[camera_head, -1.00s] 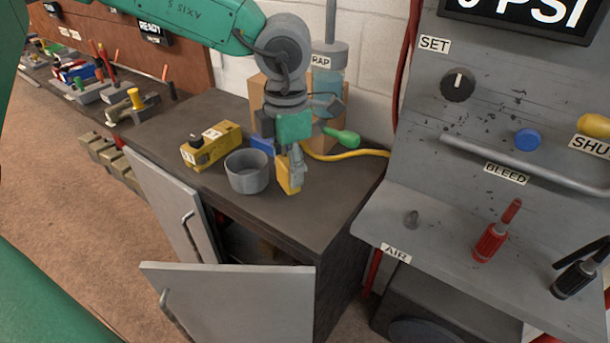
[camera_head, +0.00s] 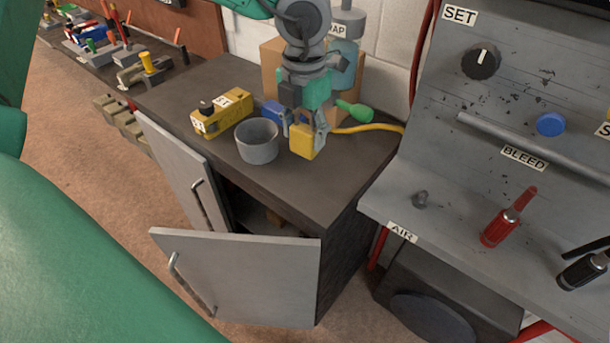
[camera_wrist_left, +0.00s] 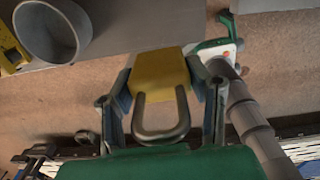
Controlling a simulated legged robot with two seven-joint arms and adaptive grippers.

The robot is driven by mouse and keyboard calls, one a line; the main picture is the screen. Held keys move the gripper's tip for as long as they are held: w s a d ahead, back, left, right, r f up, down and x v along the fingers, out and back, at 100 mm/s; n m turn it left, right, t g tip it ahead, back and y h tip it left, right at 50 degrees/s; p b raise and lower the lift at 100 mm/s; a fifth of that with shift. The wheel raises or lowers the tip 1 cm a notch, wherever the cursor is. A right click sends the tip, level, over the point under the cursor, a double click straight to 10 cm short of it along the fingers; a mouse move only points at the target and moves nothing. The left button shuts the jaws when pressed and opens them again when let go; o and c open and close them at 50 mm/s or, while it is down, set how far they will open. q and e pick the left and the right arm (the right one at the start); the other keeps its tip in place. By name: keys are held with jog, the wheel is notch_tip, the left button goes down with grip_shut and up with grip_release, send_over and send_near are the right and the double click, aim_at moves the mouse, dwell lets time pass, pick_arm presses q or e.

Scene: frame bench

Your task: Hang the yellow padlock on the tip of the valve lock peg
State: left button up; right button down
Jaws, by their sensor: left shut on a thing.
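The yellow padlock (camera_head: 307,142) is held between the fingers of my left gripper (camera_head: 304,130), just right of the grey pot, over the dark bench. In the left wrist view the padlock's yellow body (camera_wrist_left: 160,70) sits between the two fingertips, with its grey U-shaped shackle (camera_wrist_left: 160,130) towards the palm. I cannot tell if the padlock touches the bench. My right gripper is out of view.
The grey pot (camera_head: 257,142) and a yellow box (camera_head: 221,113) stand left of the padlock. A green-ended tool (camera_head: 354,111) and yellow hose lie behind it. The cabinet door (camera_head: 240,275) hangs open below. A red-handled valve (camera_head: 507,218) stands on the ledge.

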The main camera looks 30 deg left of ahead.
pick_arm(q)
notch_tip(320, 180, down, 10)
jog(key=shift+r+b, duration=0.25)
jog(key=shift+b, duration=0.15)
notch_tip(320, 180, down, 3)
jog(key=shift+f+p, duration=0.1)
jog(key=shift+p, duration=0.35)
jog(key=shift+f, duration=0.25)
jog(key=shift+f, duration=0.1)
jog(key=o, duration=1.3)
jog(key=shift+f+b, duration=0.1)
jog(key=shift+b, duration=0.2)
jog(key=r, duration=1.4)
jog(key=shift+a+p, duration=0.25)
jog(key=shift+p, duration=0.05)
